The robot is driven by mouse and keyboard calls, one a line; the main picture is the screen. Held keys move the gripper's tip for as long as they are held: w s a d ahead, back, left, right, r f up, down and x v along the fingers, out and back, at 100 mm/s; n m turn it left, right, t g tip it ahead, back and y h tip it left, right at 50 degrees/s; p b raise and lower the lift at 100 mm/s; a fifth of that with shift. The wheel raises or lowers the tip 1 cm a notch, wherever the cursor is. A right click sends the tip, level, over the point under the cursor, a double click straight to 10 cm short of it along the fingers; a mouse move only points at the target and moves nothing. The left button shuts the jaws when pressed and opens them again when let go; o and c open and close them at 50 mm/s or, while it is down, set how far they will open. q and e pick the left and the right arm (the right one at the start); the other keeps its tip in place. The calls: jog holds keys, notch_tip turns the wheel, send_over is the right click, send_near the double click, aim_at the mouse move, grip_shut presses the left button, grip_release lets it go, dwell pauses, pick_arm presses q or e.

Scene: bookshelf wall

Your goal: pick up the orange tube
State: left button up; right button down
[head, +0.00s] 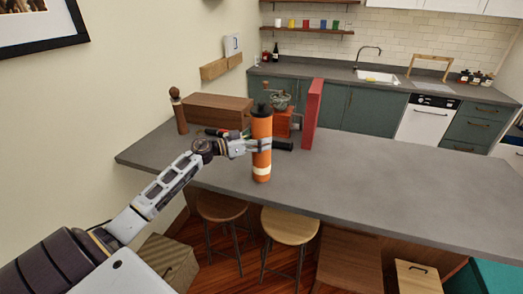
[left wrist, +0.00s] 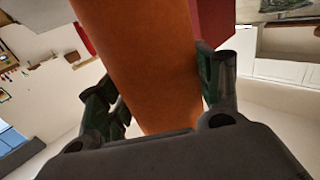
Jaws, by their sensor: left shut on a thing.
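The orange tube (head: 262,130) has a black cap and a pale band near its lower end. It stands upright in the head view, over the near part of the grey counter. I cannot tell whether its lower end touches the counter. My left gripper (head: 256,145) reaches in from the left and is shut on the tube at about mid-height. In the left wrist view, the orange tube (left wrist: 135,60) runs between the two fingers of my left gripper (left wrist: 155,100), one on each side. My right gripper is not in view.
The grey counter (head: 390,185) is clear on the right. Behind the tube stand a red upright panel (head: 313,112), a coffee grinder (head: 281,110) and a brown wooden box (head: 215,110). A pepper mill (head: 178,108) stands at the left. Stools (head: 290,225) stand below the counter's front edge.

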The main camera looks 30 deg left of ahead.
pick_arm(q)
jog(key=shift+r, duration=0.15)
jog(key=shift+r, duration=4.9)
